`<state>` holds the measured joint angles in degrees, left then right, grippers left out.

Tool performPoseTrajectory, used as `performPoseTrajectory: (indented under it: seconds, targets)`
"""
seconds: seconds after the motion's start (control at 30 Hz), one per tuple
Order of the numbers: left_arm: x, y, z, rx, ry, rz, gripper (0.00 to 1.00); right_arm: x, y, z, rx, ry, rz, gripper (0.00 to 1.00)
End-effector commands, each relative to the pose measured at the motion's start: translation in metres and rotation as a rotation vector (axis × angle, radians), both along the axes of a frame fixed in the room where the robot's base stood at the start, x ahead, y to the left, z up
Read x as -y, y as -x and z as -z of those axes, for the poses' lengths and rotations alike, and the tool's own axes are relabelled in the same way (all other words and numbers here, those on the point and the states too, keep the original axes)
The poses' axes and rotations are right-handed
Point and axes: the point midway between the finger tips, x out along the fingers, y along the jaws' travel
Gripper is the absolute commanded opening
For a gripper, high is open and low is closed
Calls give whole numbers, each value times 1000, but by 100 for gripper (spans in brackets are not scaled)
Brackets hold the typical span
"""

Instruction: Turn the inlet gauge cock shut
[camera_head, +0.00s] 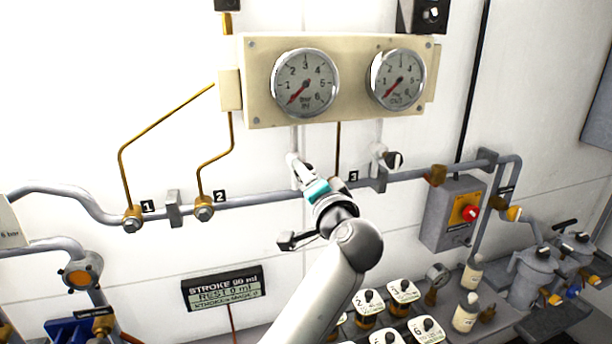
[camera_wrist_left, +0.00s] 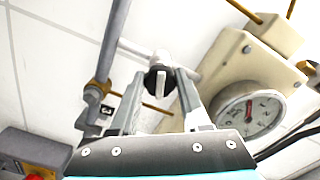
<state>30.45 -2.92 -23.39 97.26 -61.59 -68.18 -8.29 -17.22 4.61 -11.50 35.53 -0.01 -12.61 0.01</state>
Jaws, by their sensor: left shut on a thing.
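The inlet gauge (camera_head: 305,83), marked IN, is the left dial on the cream panel; its red needle points low left. The inlet gauge cock is on the stem below that dial, mostly hidden by my left gripper (camera_head: 299,172) in the head view. In the left wrist view the inlet gauge cock (camera_wrist_left: 159,82) shows as a pale lever on a black hub, between the fingertips of my left gripper (camera_wrist_left: 160,80). The gripper is shut on it. The lever appears to lie across its stem. The inlet gauge also shows at right (camera_wrist_left: 249,115). My right gripper is out of view.
The other gauge (camera_head: 398,79) and its black-knobbed cock (camera_head: 393,160) are to the right. A grey pipe (camera_head: 265,197) runs along the wall below. A switch box with a red button (camera_head: 457,213) is farther right. Several labelled knobs (camera_head: 368,302) stand low in front.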

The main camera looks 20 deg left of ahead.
Motion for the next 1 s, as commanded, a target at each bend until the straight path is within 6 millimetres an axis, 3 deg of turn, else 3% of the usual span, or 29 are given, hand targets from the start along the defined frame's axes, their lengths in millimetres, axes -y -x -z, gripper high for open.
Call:
performPoseTrajectory:
  seconds: [0.4, 1.0]
  targets:
    - [0, 0, -2, -152, -230, 1, 0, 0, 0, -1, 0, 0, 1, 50]
    - [0, 0, -2, -201, -301, 1, 0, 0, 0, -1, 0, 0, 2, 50]
